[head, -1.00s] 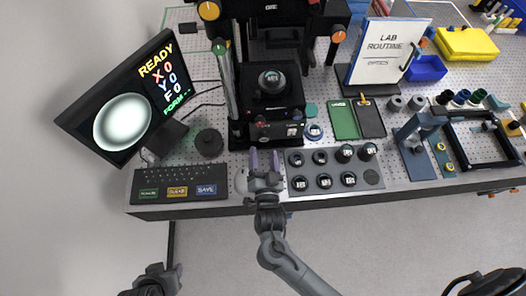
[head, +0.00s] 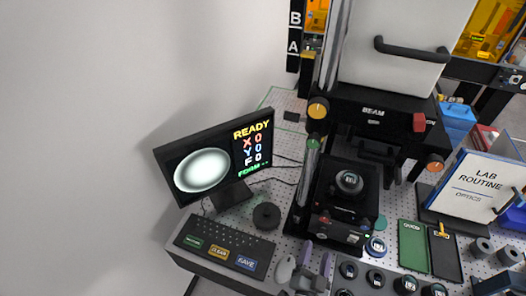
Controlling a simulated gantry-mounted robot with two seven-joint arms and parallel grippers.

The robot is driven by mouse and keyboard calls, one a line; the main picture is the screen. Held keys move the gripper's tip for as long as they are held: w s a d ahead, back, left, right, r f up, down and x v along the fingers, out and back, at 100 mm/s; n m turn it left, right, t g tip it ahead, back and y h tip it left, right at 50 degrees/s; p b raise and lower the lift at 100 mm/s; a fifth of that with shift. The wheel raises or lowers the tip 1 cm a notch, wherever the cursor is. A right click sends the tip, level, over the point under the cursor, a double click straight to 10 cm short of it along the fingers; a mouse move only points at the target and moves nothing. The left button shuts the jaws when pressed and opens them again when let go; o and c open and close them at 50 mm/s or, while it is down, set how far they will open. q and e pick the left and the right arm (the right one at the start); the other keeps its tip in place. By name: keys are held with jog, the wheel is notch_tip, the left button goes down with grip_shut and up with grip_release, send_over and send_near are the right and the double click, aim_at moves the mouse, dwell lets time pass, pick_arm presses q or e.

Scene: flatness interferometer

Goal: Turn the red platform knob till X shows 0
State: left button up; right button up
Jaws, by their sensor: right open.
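The monitor (head: 215,158) reads READY, with X 0, Y 0 and F 0, beside a pale round spot. The black platform (head: 338,207) stands right of it with a dark round part (head: 349,183) on top. A small red mark (head: 325,219) shows on the platform's front; I cannot tell whether it is the red knob. My right gripper (head: 316,257) is open and empty at the table's front edge, in front of the platform and apart from it. My left gripper is out of view.
A tray of dark round parts (head: 376,278) is at right. The beam housing (head: 375,112) overhangs the platform's back.

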dwell(0.6)
jog(key=s+d+f+n+g+y, duration=0.25)
jog(key=s+d, duration=0.25)
jog(key=d, duration=0.4)
jog(key=s+n+g+y, duration=0.3)
jog(key=s+n+g, duration=0.7)
jog(key=s, duration=0.5)
notch_tip(320, 180, up, 13)
jog(key=g+p, duration=0.1)
jog(key=p, duration=1.2)
jog(key=shift+a+f+m, duration=0.2)
jog(key=shift+a+m, duration=0.2)
jog(key=shift+m, duration=0.05)
